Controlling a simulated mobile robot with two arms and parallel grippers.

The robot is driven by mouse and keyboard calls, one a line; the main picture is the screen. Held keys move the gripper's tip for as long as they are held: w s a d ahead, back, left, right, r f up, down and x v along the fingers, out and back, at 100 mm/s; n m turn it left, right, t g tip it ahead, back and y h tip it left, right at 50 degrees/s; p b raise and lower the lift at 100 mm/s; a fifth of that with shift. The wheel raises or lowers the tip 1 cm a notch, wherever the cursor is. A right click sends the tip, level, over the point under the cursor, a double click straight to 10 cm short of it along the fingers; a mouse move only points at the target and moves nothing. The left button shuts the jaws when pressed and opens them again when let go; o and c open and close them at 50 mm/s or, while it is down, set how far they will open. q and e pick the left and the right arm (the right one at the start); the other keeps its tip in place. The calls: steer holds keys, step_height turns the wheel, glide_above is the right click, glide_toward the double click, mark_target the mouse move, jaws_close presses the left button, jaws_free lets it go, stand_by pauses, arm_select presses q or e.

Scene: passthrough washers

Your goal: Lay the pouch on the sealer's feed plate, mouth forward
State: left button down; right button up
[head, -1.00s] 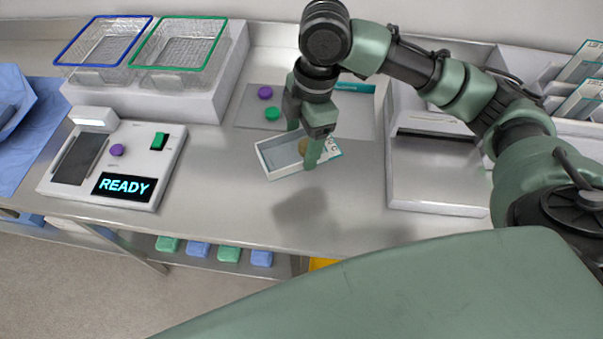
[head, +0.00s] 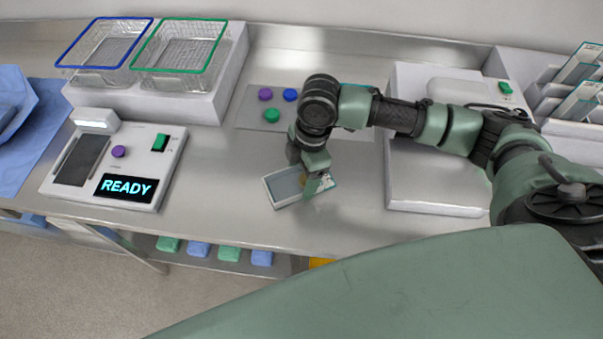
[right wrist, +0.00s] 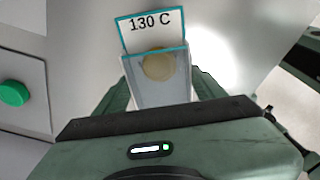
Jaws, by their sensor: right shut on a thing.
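The pouch (head: 286,187) is a flat, pale rectangle with a clear film side and a teal edge. My right gripper (head: 318,186) is shut on it at its right part, over the middle of the steel counter. In the right wrist view the pouch (right wrist: 158,92) sits between my fingers, with a round tan thing inside and a flap marked "130 C". I cannot tell how far it is above the counter. The sealer (head: 455,92) is a white machine at the right, with a green switch. Its flat feed plate (head: 435,185) lies in front, empty where visible. My left gripper is out of view.
A white device with a READY display (head: 127,187) stands at the left. Blue-rimmed and green-rimmed baskets (head: 185,45) sit on a white block behind. A grey panel (head: 245,110) with coloured knobs lies behind my gripper. The counter between pouch and feed plate is clear.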

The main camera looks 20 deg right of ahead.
steer(key=shift+f, duration=0.15)
steer(key=o, duration=1.3)
step_height(320, 180, up, 12)
steer(key=d+b, duration=0.1)
steer(key=shift+d+b, duration=0.3)
steer(key=shift+d, duration=0.1)
steer(key=shift+o, duration=0.5)
